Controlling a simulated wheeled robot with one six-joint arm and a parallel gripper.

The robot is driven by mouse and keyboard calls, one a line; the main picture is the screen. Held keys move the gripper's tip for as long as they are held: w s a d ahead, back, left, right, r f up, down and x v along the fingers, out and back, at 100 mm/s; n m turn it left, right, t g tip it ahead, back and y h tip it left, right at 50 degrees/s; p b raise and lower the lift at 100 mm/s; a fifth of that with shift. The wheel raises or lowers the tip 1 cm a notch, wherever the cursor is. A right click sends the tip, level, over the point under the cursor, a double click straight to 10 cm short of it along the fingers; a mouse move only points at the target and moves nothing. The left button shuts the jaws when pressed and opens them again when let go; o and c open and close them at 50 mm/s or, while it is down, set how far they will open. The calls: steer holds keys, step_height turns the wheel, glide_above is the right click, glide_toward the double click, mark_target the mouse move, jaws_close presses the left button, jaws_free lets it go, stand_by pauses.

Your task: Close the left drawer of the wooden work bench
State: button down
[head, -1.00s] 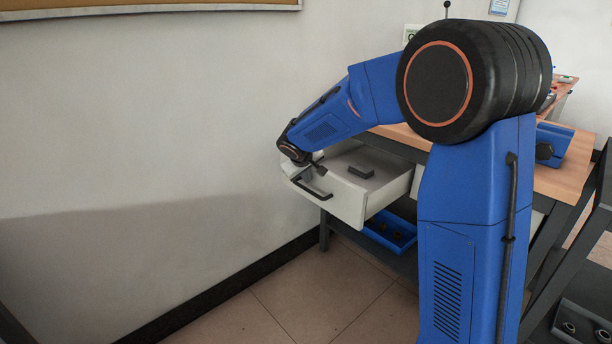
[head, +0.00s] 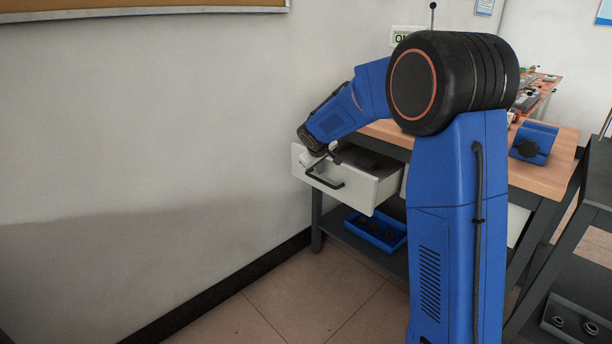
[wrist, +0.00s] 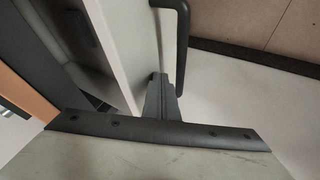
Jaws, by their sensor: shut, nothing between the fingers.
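The left drawer (head: 362,193) of the wooden work bench (head: 540,178) is partly open, its white box sticking out from under the top. Its dark bar handle (head: 325,180) is on the front panel. My gripper (head: 320,163) is at the drawer front, beside the handle. In the wrist view the shut fingers (wrist: 160,80) hold nothing and lie against or very near the outer face of the drawer front (wrist: 128,45); contact is hard to tell. The handle (wrist: 183,50) is just right of the fingers. A dark block (wrist: 83,25) lies inside the drawer.
A blue tray (head: 375,230) with dark parts stands on the shelf below the drawer. A blue device (head: 534,143) sits on the bench top. A wall is close on the left. A dark-framed cart (head: 545,265) stands at the right. The floor before the drawer is clear.

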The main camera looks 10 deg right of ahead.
steer(key=w+d, duration=0.2)
steer(key=d, duration=0.2)
steer(key=w+d, duration=0.3)
steer(key=d, duration=0.1)
steer(key=w+d, duration=0.2)
steer(key=d, duration=0.3)
steer(key=shift+w, duration=0.25)
